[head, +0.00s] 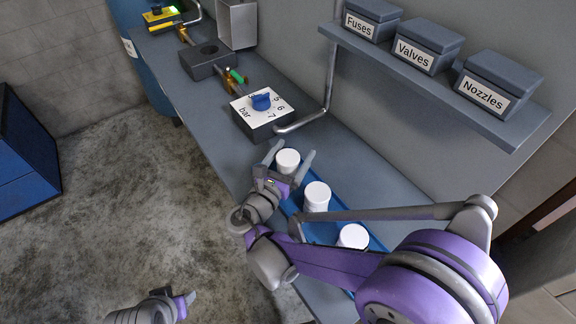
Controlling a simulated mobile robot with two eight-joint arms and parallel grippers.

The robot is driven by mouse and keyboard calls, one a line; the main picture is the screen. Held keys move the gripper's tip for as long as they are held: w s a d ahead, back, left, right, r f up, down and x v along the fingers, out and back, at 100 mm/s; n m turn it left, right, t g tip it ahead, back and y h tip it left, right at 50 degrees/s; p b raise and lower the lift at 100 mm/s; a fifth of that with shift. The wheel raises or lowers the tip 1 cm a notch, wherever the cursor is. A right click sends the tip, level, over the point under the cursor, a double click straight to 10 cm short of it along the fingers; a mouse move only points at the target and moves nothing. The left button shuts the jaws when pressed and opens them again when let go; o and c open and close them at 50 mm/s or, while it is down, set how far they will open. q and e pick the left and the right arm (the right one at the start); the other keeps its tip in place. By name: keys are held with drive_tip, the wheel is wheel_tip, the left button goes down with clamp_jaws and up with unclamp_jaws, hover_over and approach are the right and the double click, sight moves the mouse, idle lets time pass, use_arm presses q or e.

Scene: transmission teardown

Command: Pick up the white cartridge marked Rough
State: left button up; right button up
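Three white cartridges stand in a row in a blue tray (291,207) on the bench. The far cartridge (288,159) is between the spread fingers of my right gripper (294,150), with gaps visible on both sides. The middle cartridge (317,195) and the near cartridge (353,237) stand behind my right arm in the picture, partly covered by it. No marking is readable on any of the three, so I cannot tell which one is Rough. My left gripper (187,302) is low at the bottom left, over the floor, away from the bench; its opening is unclear.
A pressure regulator box (262,113) with a blue knob stands beyond the tray, with a grey pipe beside it. A shelf (440,85) above holds bins marked Fuses, Valves and Nozzles. A dark block (203,66) is farther back.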

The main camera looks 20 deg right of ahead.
drive_tip(key=c, duration=1.2)
drive_tip(key=shift+r, duration=0.1)
